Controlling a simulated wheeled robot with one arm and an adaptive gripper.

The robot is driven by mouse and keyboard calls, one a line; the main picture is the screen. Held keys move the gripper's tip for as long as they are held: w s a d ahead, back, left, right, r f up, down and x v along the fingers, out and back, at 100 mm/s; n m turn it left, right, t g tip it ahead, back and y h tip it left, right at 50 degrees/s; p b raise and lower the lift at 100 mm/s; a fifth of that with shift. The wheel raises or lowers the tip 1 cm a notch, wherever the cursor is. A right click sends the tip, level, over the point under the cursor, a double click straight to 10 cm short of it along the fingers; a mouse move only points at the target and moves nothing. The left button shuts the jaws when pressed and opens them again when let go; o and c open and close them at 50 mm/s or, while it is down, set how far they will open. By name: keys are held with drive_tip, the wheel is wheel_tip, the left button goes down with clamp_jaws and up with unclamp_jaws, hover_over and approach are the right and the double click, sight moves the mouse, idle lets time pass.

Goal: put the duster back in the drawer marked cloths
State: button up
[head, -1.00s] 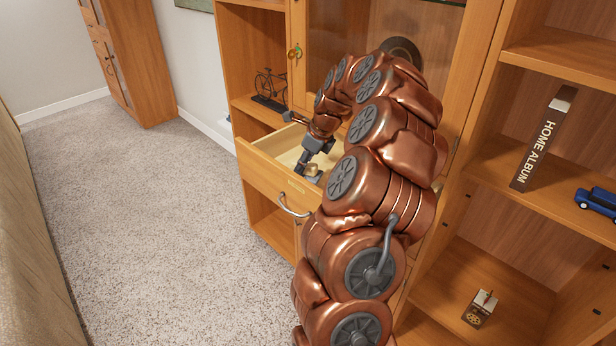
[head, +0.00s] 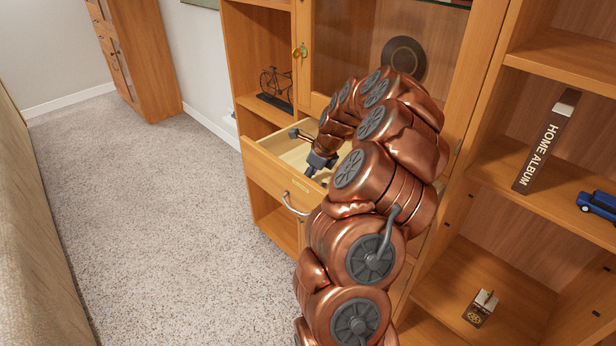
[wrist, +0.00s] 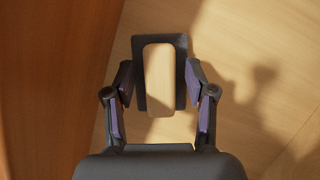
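The drawer (head: 262,170) is pulled out of the wooden cabinet. A small label plate on its front is too small to read. My gripper (head: 314,168) reaches down into the drawer, close behind its front panel. In the wrist view my gripper (wrist: 160,85) has its two fingers apart, one on each side of the duster. The duster (wrist: 160,72) has a dark pad and a pale wooden handle, and it lies over the pale drawer floor. Narrow gaps seem to show between it and the fingers. In the head view the duster is hidden.
The drawer's wooden wall (wrist: 55,80) is close on the left in the wrist view. A model bicycle (head: 275,88) stands on the shelf above the drawer. A home album (head: 546,142), a blue toy car (head: 597,203) and a small box (head: 480,308) occupy the right shelves. Carpet is clear at left.

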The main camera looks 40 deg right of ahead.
drive_tip(key=b+v, duration=0.3)
drive_tip(key=v, duration=0.9)
drive_tip(key=s+a+r+n+g, duration=0.1)
drive_tip(key=s+a+n, duration=0.1)
drive_tip(key=a+n, duration=0.9)
drive_tip(key=s+a+r+n+g, duration=0.2)
drive_tip(key=a+n, duration=0.3)
drive_tip(key=a, duration=1.1)
drive_tip(key=s+a+f+n+g, duration=0.1)
drive_tip(key=s+a+f+n, duration=0.1)
drive_tip(key=s+n, duration=0.3)
drive_tip(key=s+a+f+n+g+h, duration=0.1)
drive_tip(key=s+a+f+n, duration=0.1)
drive_tip(key=s+a+n, duration=0.3)
drive_tip(key=s+a+f+n+g, duration=0.1)
drive_tip(key=s+a+n, duration=0.3)
drive_tip(key=s, duration=0.8)
drive_tip(key=shift+f+n+h, duration=0.3)
drive_tip(key=shift+f+n, duration=0.5)
drive_tip(key=shift+n, duration=0.1)
